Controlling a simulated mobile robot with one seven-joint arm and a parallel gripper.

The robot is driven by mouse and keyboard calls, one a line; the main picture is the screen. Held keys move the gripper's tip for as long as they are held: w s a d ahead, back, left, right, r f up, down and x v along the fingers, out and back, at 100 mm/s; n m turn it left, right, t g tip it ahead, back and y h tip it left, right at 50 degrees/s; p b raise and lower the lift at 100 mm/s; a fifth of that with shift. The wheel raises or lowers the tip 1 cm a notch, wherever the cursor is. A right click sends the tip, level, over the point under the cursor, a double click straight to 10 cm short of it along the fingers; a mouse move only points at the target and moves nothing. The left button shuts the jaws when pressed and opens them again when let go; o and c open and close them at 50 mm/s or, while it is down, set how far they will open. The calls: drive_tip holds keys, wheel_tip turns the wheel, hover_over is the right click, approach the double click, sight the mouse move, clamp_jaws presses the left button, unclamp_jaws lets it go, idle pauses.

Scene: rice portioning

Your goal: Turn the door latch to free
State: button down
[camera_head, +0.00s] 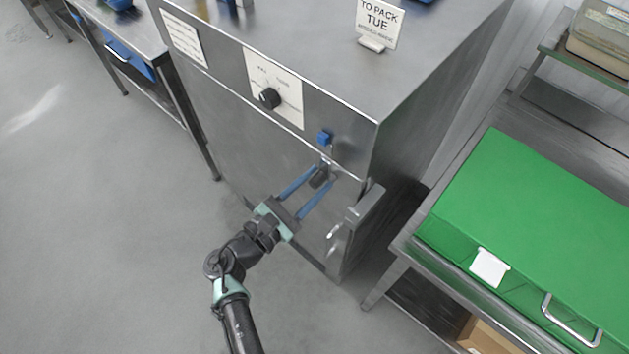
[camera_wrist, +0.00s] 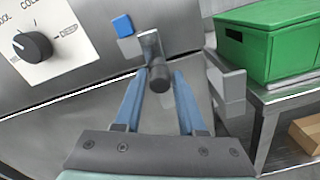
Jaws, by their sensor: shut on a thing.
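The door latch (camera_head: 327,158) is on the front of the steel cabinet (camera_head: 215,95), just below a small blue block (camera_head: 325,137). In the wrist view the latch (camera_wrist: 149,43) is a metal piece with a dark round knob (camera_wrist: 160,79) pointing toward the camera. My gripper (camera_head: 326,173) reaches the latch with its two long blue fingers. In the wrist view my gripper (camera_wrist: 158,76) has one finger on each side of the knob and is shut on it. The knob's contact with the fingertips is partly hidden.
A metal bar handle (camera_head: 355,216) stands out from the cabinet just right of my fingers. A dial (camera_head: 270,98) sits up and left on the front. A green box (camera_head: 540,210) rests on a steel table at the right. The floor at the left is clear.

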drive_tip(key=shift+w+a+r, duration=0.25)
drive_tip(key=shift+a+r, duration=0.15)
drive_tip(key=shift+a, duration=0.1)
drive_tip(key=c, duration=0.6)
unclamp_jaws()
drive_tip(key=shift+f, duration=0.1)
drive_tip(key=shift+c, duration=0.2)
drive_tip(key=shift+f, duration=0.1)
drive_tip(key=shift+s+d+f, duration=0.1)
drive_tip(key=shift+d, duration=0.1)
drive_tip(key=b+v, duration=0.2)
drive_tip(key=v, duration=1.1)
drive_tip(key=shift+b, duration=0.4)
